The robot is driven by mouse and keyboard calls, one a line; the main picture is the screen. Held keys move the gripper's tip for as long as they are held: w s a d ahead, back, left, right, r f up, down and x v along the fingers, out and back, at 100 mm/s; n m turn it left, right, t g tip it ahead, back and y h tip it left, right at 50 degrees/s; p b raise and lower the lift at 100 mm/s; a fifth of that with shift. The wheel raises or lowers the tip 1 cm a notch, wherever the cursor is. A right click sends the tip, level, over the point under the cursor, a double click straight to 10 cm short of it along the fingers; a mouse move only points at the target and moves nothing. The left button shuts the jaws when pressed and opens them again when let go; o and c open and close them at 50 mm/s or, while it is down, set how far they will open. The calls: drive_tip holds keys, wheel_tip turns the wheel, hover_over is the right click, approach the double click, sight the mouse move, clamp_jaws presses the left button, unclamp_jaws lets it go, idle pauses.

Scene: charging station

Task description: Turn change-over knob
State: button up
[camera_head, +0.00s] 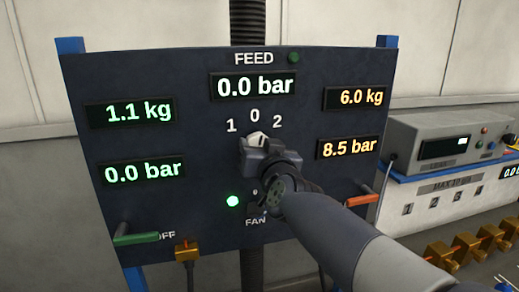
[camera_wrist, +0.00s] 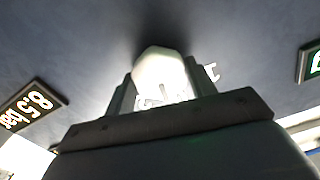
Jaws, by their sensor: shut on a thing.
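The change-over knob (camera_head: 256,139) is a pale knob on the dark panel (camera_head: 200,60), under the marks 1, 0 and 2. Its top shows just above my gripper (camera_head: 258,150), which is shut on it. In the wrist view the white knob (camera_wrist: 160,75) sits between the two fingers of my gripper (camera_wrist: 158,95). Which mark the knob points to is hard to tell, as my gripper hides most of it. The feed display (camera_head: 254,86) above reads 0.0 bar.
Left displays read 1.1 kg (camera_head: 132,113) and 0.0 bar (camera_head: 144,171); right ones read 6.0 kg (camera_head: 357,97) and 8.5 bar (camera_head: 348,147). A green handle (camera_head: 137,238) and an orange handle (camera_head: 362,200) stick out low. A grey instrument (camera_head: 450,140) stands right. A green light (camera_head: 233,201) glows near FAN.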

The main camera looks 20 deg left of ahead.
drive_tip(key=m+b, duration=0.1)
drive_tip(key=m, duration=0.5)
drive_tip(key=shift+f, duration=0.1)
drive_tip(key=shift+m, duration=0.4)
idle(0.3)
drive_tip(key=o, duration=1)
drive_tip(key=v, duration=1.1)
drive_tip(key=shift+w, duration=0.15)
